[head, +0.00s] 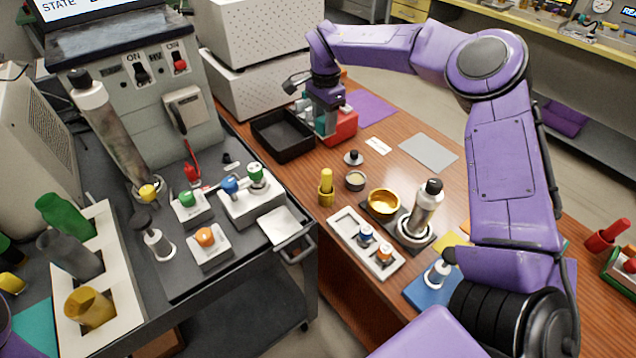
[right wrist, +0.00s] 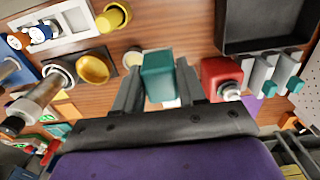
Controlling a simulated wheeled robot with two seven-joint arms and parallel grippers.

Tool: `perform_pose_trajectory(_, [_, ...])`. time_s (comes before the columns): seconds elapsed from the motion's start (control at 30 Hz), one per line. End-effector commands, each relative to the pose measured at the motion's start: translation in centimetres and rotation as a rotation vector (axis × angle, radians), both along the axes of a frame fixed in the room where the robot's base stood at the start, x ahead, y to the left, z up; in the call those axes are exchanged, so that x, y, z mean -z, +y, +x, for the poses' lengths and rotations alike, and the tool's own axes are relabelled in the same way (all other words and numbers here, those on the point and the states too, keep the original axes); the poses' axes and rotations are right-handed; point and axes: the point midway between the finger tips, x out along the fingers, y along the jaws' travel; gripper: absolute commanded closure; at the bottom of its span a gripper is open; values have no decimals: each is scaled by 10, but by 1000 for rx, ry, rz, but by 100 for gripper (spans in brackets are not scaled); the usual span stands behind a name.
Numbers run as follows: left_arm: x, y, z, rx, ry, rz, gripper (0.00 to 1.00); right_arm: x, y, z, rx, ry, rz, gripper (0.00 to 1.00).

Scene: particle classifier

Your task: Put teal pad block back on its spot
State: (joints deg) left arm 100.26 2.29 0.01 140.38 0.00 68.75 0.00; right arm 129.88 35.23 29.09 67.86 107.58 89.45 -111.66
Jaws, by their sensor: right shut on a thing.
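The teal block (right wrist: 158,78) is between the two fingers of my right gripper (right wrist: 158,90) in the right wrist view, with wooden table showing behind it. In the head view my right gripper (head: 325,112) points down over the far part of the wooden table, beside the red block (head: 344,126) and right of the black tray. My left gripper is not in view.
The black tray (head: 283,136) stands close left of my right gripper. A purple mat (head: 370,108), a white card (head: 378,146) and a grey mat (head: 428,152) lie to the right. A yellow peg (head: 326,188), gold bowl (head: 383,204) and metal bottle (head: 425,208) stand nearer.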

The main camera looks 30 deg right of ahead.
Motion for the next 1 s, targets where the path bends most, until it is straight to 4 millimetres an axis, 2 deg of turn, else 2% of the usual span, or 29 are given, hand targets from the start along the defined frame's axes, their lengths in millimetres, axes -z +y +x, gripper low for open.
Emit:
perform_pose_trajectory(0.03, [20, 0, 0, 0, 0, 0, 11, 22, 1, 1, -3, 1, -1, 88])
perform_pose_trajectory(0.2, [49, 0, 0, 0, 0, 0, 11, 56, 4, 3, -7, 1, 0, 88])
perform_pose_trajectory(0.3, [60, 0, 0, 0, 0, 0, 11, 69, 5, 3, -8, 1, -1, 88])
perform_pose_trajectory(0.37, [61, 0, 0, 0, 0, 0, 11, 75, 5, 3, -7, 3, -1, 88])
perform_pose_trajectory(0.8, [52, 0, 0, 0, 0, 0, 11, 154, 3, 1, -6, 4, -2, 88])
perform_pose_trajectory(0.9, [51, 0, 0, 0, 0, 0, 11, 166, 3, 2, -6, 2, -1, 88])
perform_pose_trajectory(1.0, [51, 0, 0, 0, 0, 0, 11, 169, 3, 2, -5, 0, -1, 88])
